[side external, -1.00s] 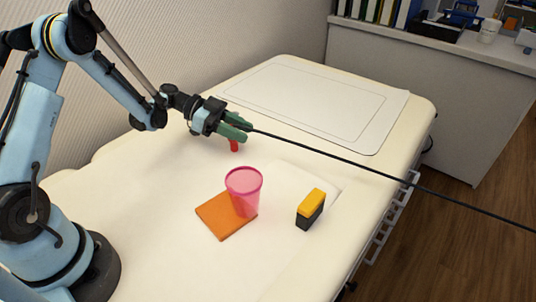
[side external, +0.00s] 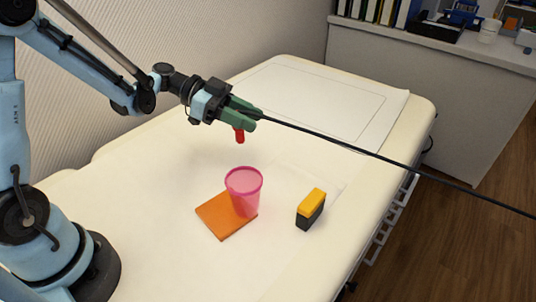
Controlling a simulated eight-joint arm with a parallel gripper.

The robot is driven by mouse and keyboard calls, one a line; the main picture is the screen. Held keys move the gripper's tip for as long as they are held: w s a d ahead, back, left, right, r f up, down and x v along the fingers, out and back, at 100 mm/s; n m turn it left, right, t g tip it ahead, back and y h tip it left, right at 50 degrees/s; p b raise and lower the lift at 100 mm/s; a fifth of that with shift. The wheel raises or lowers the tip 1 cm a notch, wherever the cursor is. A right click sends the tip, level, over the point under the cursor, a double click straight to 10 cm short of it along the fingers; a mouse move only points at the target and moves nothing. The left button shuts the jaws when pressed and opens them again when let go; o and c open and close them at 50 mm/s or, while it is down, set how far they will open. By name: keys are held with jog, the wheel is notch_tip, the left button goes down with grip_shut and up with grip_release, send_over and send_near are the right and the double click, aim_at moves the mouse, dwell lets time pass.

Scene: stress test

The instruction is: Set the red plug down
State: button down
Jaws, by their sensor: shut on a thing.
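The red plug (side external: 239,135) sticks out below the green fingers of my gripper (side external: 246,112). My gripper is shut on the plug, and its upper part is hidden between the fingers. The plug is apart from the pink cup and the orange pad, up and behind them in the picture. It appears to be above the white table top (side external: 140,215), but the exact height is hard to tell.
A see-through pink cup (side external: 244,190) stands on an orange pad (side external: 218,218). A yellow and black block (side external: 311,209) stands to their right. A black cable (side external: 400,162) runs from beside the fingertips to the right edge. A white outlined sheet (side external: 330,100) lies at the back.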

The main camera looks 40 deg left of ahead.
jog(key=s+d+r, duration=0.2)
jog(key=d, duration=0.1)
jog(key=a+r+n+t+y, duration=0.4)
jog(key=r+n, duration=0.1)
jog(key=r, duration=0.3)
jog(key=a+r+n+t+y, duration=0.4)
jog(key=r+n+y, duration=0.1)
jog(key=r, duration=0.2)
notch_tip(320, 180, down, 7)
jog(key=s+n+y, duration=0.2)
jog(key=n+y, duration=0.1)
jog(key=shift+s+a+r+t+y, duration=0.15)
jog(key=shift+a+t+y, duration=0.05)
jog(key=shift+t+y, duration=0.2)
jog(key=shift+n, duration=0.3)
jog(key=s+f, duration=0.1)
jog(key=f, duration=0.1)
jog(key=s+f, duration=0.2)
jog(key=shift+s+f, duration=0.25)
jog(key=shift+s, duration=0.05)
